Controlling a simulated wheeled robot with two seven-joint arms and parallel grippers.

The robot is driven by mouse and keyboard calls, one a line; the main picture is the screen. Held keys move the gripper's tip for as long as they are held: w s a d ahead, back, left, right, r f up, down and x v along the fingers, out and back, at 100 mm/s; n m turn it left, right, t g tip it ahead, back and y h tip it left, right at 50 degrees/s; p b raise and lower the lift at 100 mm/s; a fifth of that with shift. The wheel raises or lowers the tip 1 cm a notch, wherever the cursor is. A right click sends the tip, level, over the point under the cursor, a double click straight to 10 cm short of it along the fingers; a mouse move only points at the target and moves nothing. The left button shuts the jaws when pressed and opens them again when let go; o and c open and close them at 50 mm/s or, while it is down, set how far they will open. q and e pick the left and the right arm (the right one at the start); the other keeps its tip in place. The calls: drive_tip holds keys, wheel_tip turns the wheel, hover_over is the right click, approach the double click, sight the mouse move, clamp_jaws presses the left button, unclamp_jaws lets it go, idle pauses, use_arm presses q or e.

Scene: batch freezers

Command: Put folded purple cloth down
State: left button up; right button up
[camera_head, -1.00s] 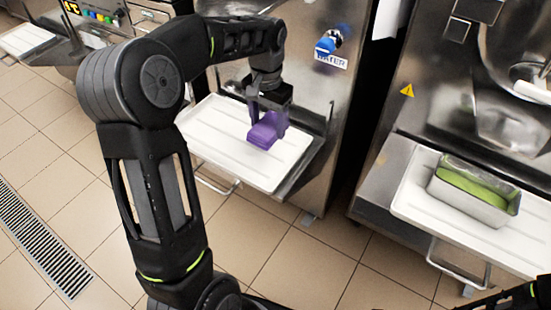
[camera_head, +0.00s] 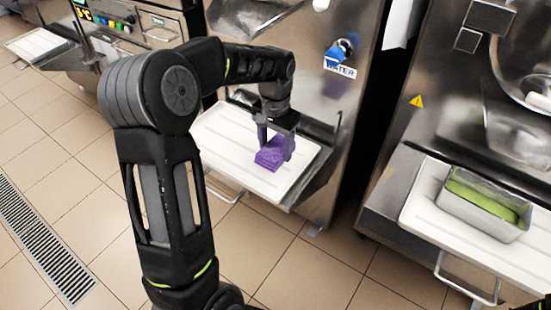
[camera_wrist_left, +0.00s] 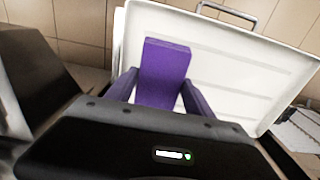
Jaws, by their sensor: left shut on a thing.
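The folded purple cloth (camera_head: 270,156) is between the fingers of my left gripper (camera_head: 275,148), low over the white tray (camera_head: 222,126) in front of the middle machine. In the left wrist view the cloth (camera_wrist_left: 163,72) stands out past the fingers, with the white tray (camera_wrist_left: 225,80) behind it. My left gripper (camera_wrist_left: 160,95) is shut on the cloth there. I cannot tell whether the cloth touches the tray. My right gripper is not seen.
A metal pan with green contents (camera_head: 483,206) stands on another white tray (camera_head: 425,212) at the right. A blue water tap (camera_head: 340,50) is on the middle machine's front. The white tray around the cloth is otherwise bare.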

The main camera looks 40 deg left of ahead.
sight(275, 149)
use_arm(q)
drive_tip(key=shift+f+b, duration=0.4)
drive_tip(key=shift+f, duration=2.05)
drive_tip(key=shift+f, duration=0.15)
drive_tip(key=o, duration=1.2)
wheel_tip(275, 149, up, 12)
drive_tip(key=shift+r+p, duration=0.2)
drive_tip(key=shift+p, duration=0.85)
drive_tip(key=shift+f, duration=0.1)
